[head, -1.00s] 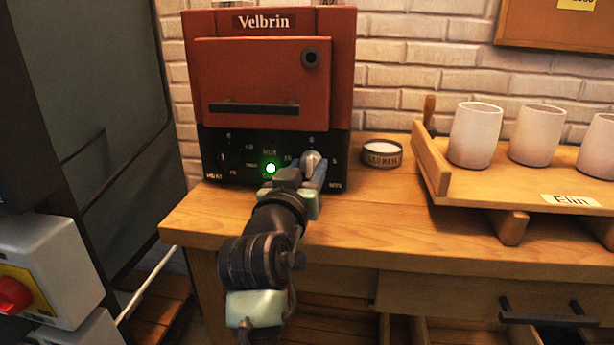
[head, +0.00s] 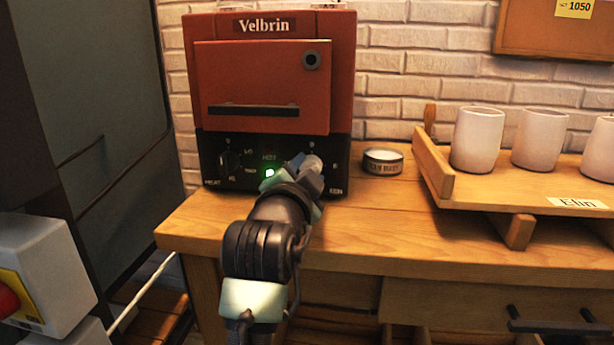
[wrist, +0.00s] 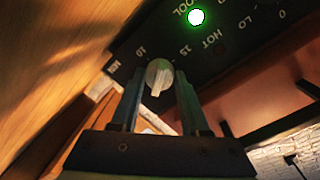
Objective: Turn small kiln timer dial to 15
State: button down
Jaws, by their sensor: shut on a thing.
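The small red kiln (head: 262,85), labelled Velbrin, stands on the bench with a black control panel along its bottom. Its timer dial (head: 312,163) is the pale knob at the panel's right. My gripper (head: 308,175) is at this dial, its fingers on either side of the knob. In the wrist view the dial (wrist: 159,76) sits between the two fingers of my gripper (wrist: 158,92), which is shut on it. Marks reading 10 and 15 show upside down beside the knob there. I cannot tell exactly which mark the dial points to.
A dark heat dial (head: 230,161) is at the panel's left, and a green light (head: 269,173) glows between the dials. A round tin (head: 383,161) stands right of the kiln. A wooden tray (head: 470,185) with white cups is further right.

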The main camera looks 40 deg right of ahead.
jog(key=m, duration=0.5)
jog(key=shift+m+y+b, duration=0.3)
jog(key=shift+b, duration=0.05)
jog(key=shift+m, duration=0.3)
jog(key=shift+c, duration=2)
grip_release()
jog(key=p+v, duration=0.1)
jog(key=v, duration=1.2)
jog(key=shift+s+t+p, duration=0.15)
jog(key=shift+t+p, duration=0.15)
jog(key=shift+p, duration=0.1)
jog(key=shift+d+f, duration=0.15)
